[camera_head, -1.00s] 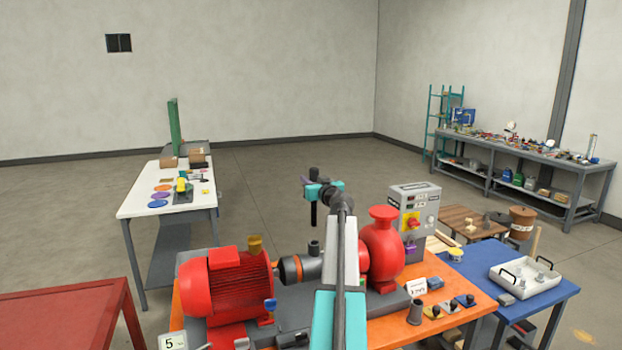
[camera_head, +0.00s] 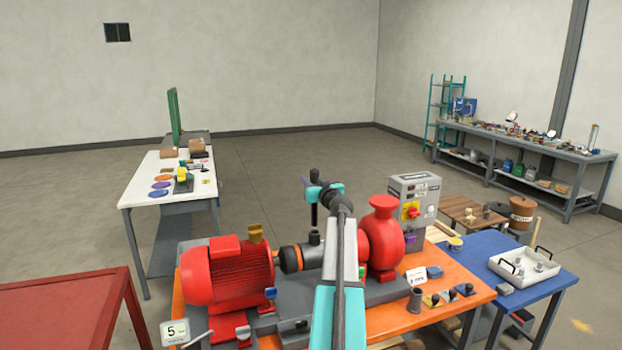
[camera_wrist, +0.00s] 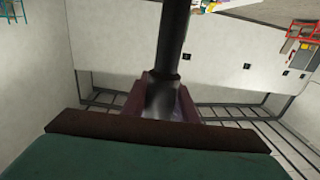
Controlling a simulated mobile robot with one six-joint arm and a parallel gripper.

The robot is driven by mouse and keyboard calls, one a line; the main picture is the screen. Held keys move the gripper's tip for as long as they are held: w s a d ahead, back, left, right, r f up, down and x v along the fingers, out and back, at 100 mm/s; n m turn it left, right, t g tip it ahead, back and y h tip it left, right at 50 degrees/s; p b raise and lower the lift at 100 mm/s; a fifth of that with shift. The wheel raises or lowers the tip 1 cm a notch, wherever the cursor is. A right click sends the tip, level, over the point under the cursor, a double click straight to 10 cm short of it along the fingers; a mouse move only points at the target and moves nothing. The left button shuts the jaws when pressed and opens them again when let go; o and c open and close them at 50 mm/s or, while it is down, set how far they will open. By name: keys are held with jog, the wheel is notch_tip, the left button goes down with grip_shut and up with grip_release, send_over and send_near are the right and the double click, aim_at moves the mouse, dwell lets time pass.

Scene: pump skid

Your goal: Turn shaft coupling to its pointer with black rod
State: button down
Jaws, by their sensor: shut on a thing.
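My gripper (camera_head: 322,190) is shut on the black rod (camera_head: 314,214), which hangs upright below the jaws in the head view. In the wrist view the rod (camera_wrist: 174,40) runs up from between the fingers (camera_wrist: 163,98). The shaft coupling (camera_head: 290,258), dark with an orange band, lies between the red motor (camera_head: 226,272) and the red pump (camera_head: 383,236). A short dark upright socket (camera_head: 315,238) stands on the shaft just below the rod's lower end, with a small gap visible. My arm hides part of the shaft. I cannot make out the pointer.
A grey control box (camera_head: 415,190) stands behind the pump. Small knobs and blocks sit at the orange bench's (camera_head: 382,322) front right. A blue table (camera_head: 530,280) with a white tray (camera_head: 524,268) is at right, a red table (camera_head: 60,305) at left.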

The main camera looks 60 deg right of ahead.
jog(key=shift+s+a+f+t+h+b, duration=0.25)
jog(key=shift+s+a+f+t+b, duration=0.3)
jog(key=shift+f, duration=0.55)
jog(key=shift+s+a+f+t+h+b, duration=0.2)
jog(key=shift+s+a+f, duration=0.2)
jog(key=shift+s+f, duration=0.55)
jog(key=shift+s+a+f+t+h+b, duration=0.25)
jog(key=shift+s+a+f+t+b, duration=0.2)
jog(key=shift+f, duration=0.85)
jog(key=shift+b, duration=0.35)
jog(key=shift+s+a+b, duration=0.45)
jog(key=shift+s+b, duration=0.15)
jog(key=shift+b, duration=1.8)
jog(key=shift+s+a+f+t+h+b, duration=0.25)
jog(key=shift+s+a+t+h+b, duration=0.55)
jog(key=shift+b, duration=4.05)
